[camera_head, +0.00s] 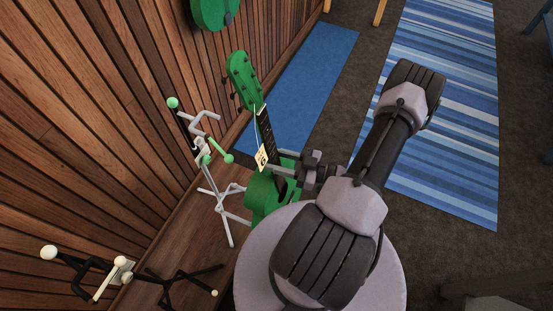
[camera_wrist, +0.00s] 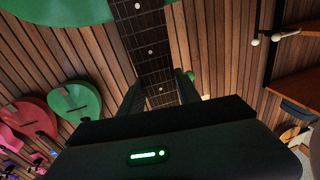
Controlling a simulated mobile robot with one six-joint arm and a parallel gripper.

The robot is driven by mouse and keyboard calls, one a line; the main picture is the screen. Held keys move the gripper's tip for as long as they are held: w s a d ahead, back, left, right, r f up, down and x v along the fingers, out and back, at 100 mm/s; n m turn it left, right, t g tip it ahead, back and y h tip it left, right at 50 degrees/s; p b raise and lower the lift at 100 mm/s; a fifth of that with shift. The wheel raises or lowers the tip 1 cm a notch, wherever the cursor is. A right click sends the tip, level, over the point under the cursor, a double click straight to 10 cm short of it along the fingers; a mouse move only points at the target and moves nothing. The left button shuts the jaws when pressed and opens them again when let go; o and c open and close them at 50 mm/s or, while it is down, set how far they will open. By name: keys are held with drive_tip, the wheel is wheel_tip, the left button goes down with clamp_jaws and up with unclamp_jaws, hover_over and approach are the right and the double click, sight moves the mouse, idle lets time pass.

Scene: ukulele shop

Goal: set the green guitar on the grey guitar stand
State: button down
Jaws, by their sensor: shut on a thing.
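The green guitar (camera_head: 264,199) is upright in the head view, its dark fretboard facing me and its headstock at the top. A small price tag (camera_head: 261,157) hangs from it. My gripper (camera_head: 284,174) is shut on the guitar's neck, low down near the body. In the wrist view the neck (camera_wrist: 152,60) runs between my fingers (camera_wrist: 160,92), with part of the green body (camera_wrist: 58,10) at the top. The grey guitar stand (camera_head: 210,175), with green-tipped arms, stands just left of the guitar on a wooden ledge. My arm hides part of the guitar's body.
A black stand (camera_head: 170,284) with white tips is at the lower left. The wood-slat wall (camera_head: 90,110) runs along the left. Another green instrument (camera_head: 212,10) hangs on it. A blue mat (camera_head: 312,85) and a striped rug (camera_head: 450,110) lie on the floor.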

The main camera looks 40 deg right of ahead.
drive_tip(key=w+d+x, duration=0.1)
drive_tip(key=x, duration=1.2)
drive_tip(key=shift+w+d+f+b, duration=0.15)
drive_tip(key=shift+d+f+b, duration=0.1)
drive_tip(key=shift+f+b, duration=0.2)
drive_tip(key=d+b+x, duration=0.1)
drive_tip(key=x, duration=0.5)
drive_tip(key=shift+w+a+f, duration=0.2)
drive_tip(key=shift+w+f, duration=0.15)
drive_tip(key=shift+w, duration=0.2)
idle(0.3)
drive_tip(key=shift+f+b, duration=0.1)
drive_tip(key=shift+b, duration=0.2)
idle(0.4)
